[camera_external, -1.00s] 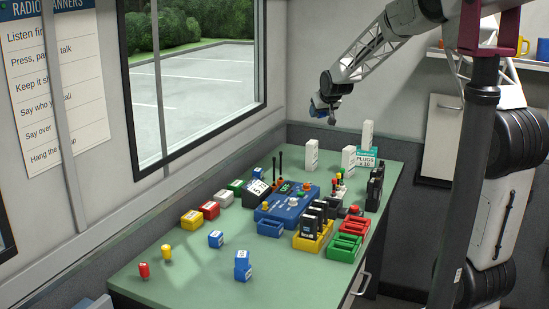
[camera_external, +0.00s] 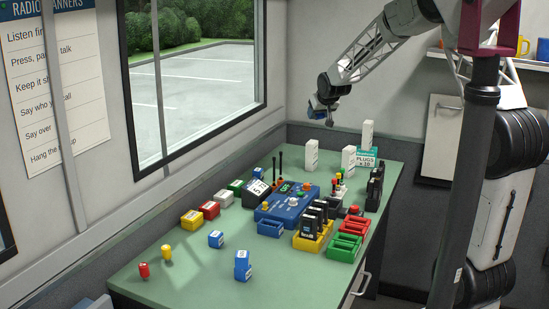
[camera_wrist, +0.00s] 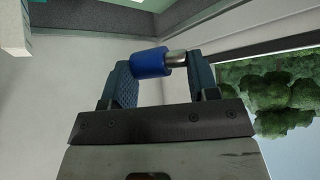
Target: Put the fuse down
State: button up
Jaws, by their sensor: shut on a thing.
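The fuse is a short blue cylinder with a metal end (camera_wrist: 152,63) in the wrist view. My gripper (camera_wrist: 163,75) is shut on it, one finger at each side, with the fuse lying across between them. In the external view my gripper (camera_external: 322,113) is in the air above the far end of the green table (camera_external: 185,285), near the window, clear of the tabletop. The fuse is too small to make out well there. A red cylinder (camera_external: 144,270) and a yellow cylinder (camera_external: 166,252) stand at the table's near left.
A blue console (camera_external: 288,206) sits mid-table. Around it are a yellow rack with black units (camera_external: 312,243), red (camera_external: 355,226) and green (camera_external: 345,248) trays, and small coloured boxes (camera_external: 210,209). White upright blocks (camera_external: 312,155) stand at the back. The front left of the table has free room.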

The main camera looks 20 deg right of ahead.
jog(key=s+a+f+m+h, duration=0.1)
jog(key=s+a+f, duration=0.2)
jog(key=a, duration=0.3)
jog(key=s+a+f+m, duration=0.1)
jog(key=s+a+f, duration=0.15)
jog(key=a, duration=0.35)
jog(key=m+g+h, duration=0.4)
jog(key=m+h, duration=0.2)
jog(key=m, duration=0.4)
send_over(265, 241)
jog(key=a, duration=0.2)
notch_tip(265, 241, down, 9)
jog(key=shift+s+a+f, duration=0.1)
jog(key=shift+s+a, duration=0.1)
jog(key=shift+s, duration=0.65)
jog(key=shift+f, duration=3.15)
jog(key=shift+f, duration=1.85)
jog(key=shift+f, duration=0.1)
